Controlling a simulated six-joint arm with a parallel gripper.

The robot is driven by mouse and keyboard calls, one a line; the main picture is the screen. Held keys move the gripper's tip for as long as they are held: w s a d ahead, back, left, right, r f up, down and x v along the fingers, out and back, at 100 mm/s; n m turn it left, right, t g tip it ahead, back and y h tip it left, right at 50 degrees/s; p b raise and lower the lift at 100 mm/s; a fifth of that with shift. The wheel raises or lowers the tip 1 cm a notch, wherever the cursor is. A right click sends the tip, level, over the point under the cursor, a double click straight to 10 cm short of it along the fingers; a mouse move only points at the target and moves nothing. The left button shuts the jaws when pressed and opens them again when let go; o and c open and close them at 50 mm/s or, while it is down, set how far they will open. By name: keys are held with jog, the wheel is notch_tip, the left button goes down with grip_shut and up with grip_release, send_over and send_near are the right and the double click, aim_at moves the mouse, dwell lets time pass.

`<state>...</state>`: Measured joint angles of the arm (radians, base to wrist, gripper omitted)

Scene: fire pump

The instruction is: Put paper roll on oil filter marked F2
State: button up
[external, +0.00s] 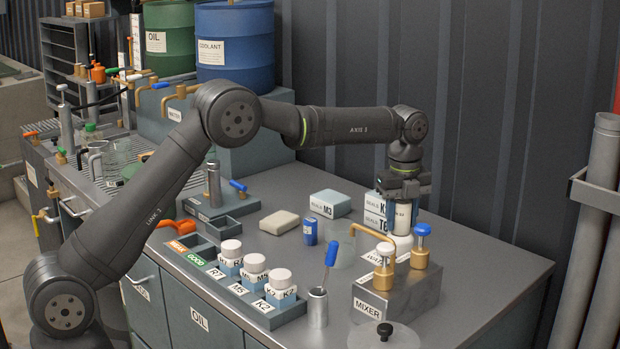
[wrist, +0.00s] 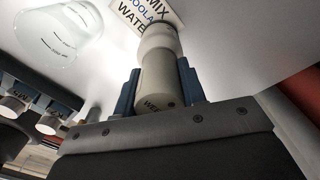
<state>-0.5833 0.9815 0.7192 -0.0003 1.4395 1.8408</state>
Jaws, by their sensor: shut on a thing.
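My gripper (external: 402,203) is at the right of the bench, pointing down. It is shut on a pale cylinder (external: 403,216), with a wider white rounded part below it. In the wrist view my gripper (wrist: 157,92) has its two blue fingers on either side of the cylinder (wrist: 165,78), which carries small dark lettering that I cannot read. I cannot tell whether it is a paper roll or a bottle, or whether its lower end touches the bench. No marking F2 is legible, and I cannot pick out an oil filter or a separate paper roll.
A tray (external: 292,316) holds white-capped jars. A glass beaker (wrist: 60,35) stands nearby.

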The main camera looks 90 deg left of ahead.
aim_at(403, 201)
jog(key=shift+f, duration=0.1)
jog(key=o, duration=1)
notch_tip(403, 201, up, 12)
jog(key=shift+r, duration=0.15)
jog(key=shift+f, duration=4.45)
jog(key=shift+f, duration=0.1)
